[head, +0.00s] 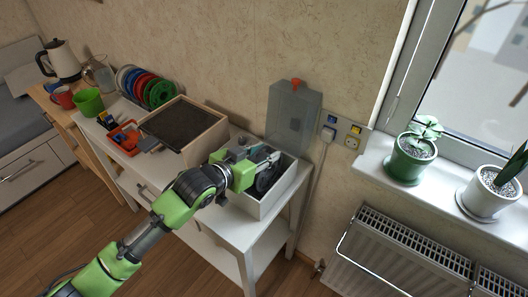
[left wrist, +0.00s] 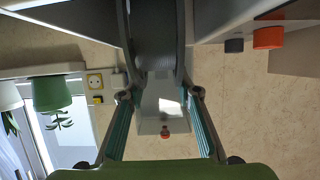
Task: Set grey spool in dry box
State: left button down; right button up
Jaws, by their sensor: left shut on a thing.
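The dry box (head: 268,206) is an open white box at the right end of the white table. Its clear lid (head: 293,116) stands raised against the wall behind it, with an orange latch on top. My left gripper (head: 262,167) reaches over the box and is shut on the dark grey spool (head: 266,181). The spool is at least partly within the box walls; whether it touches the bottom is hidden. In the left wrist view the spool (left wrist: 155,35) sits between my fingers, with the lid (left wrist: 165,103) beyond. My right gripper is not in view.
Left of the box stands a wooden-sided case (head: 203,143) with a dark top. Beyond are an orange tool tray (head: 125,136), several coloured spools (head: 158,93) and a green bin (head: 88,102). Wall sockets (head: 352,142), a radiator (head: 400,250) and potted plants (head: 409,160) are at right.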

pick_arm(q)
jog(key=c, duration=1.4)
grip_release()
jog(key=shift+c, duration=0.2)
jog(key=v, duration=1.2)
